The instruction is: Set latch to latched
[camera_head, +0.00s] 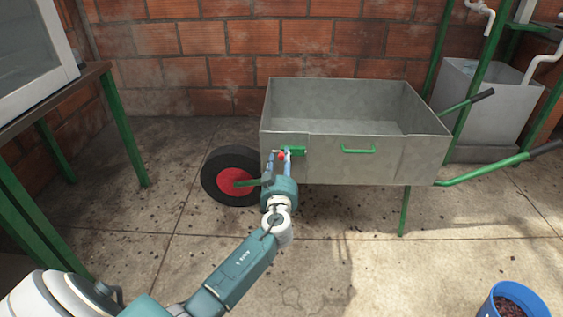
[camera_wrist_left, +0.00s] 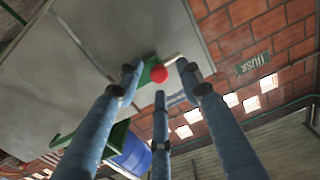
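The latch (camera_head: 295,150) is a small green piece on the front wall of the grey metal cart, near its left end. It has a red knob (camera_head: 281,156). My left gripper (camera_head: 278,160) is at the knob, its fingers pointing toward the cart wall. In the left wrist view the three blue-grey fingers are spread apart, with the red knob (camera_wrist_left: 159,74) between and just beyond the tips. The green latch body (camera_wrist_left: 150,66) shows beside the knob. I cannot tell whether any finger touches the knob. The fingers partly hide the latch. My right gripper is out of view.
The cart box (camera_head: 400,155) has a green handle (camera_head: 358,150), a black wheel with a red hub (camera_head: 235,182) and green legs. A green-legged table (camera_head: 95,72) stands at left. A blue bucket (camera_head: 540,312) is at bottom right. The floor in front is mostly clear.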

